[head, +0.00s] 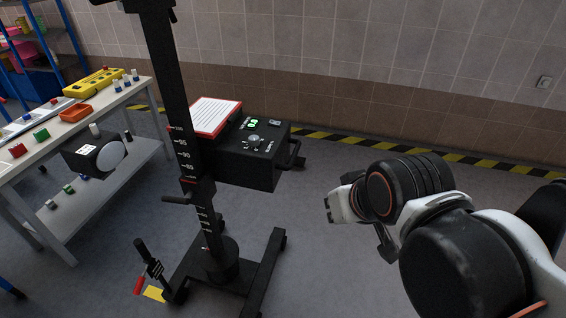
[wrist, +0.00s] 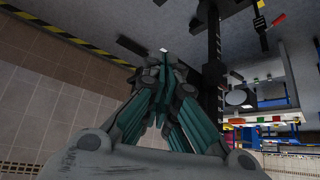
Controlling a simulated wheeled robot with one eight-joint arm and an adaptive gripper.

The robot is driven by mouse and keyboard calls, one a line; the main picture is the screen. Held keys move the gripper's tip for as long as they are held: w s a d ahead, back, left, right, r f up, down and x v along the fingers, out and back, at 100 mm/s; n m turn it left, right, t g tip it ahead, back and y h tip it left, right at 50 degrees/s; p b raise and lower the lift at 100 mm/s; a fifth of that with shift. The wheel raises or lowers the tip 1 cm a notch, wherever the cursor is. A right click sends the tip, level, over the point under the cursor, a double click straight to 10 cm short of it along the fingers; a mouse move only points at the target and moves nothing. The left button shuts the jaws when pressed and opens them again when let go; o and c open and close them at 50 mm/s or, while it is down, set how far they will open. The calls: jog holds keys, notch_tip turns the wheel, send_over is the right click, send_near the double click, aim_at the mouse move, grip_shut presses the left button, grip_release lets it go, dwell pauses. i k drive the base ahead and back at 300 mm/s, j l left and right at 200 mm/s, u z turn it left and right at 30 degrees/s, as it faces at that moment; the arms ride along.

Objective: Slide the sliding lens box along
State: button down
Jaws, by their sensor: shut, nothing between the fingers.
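The large black box (head: 245,160), which I take for the sliding lens box, sits beside the black column (head: 182,130) with a marked scale. It has a panel with green displays on top and a dark handle (head: 297,157) on its right end. No lens on it shows from here. In the wrist view the teal fingers of my gripper (wrist: 164,62) come together, shut and empty. They cover much of that view, so the box cannot be made out clearly there. In the head view my arm is on the right, with floor between it and the box.
A black block with a round white face (head: 110,155) stands left of the column. A workbench (head: 25,160) with bins and tools is further left. The column's wheeled base (head: 225,275) spreads on the floor, with a red-tipped lever at its left. Floor between box and arm is clear.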

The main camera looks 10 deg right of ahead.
aim_at(228, 158)
jog(key=i+u, duration=0.15)
jog(key=i, duration=0.7)
jog(key=l+z, duration=0.15)
jog(key=j+u, duration=0.1)
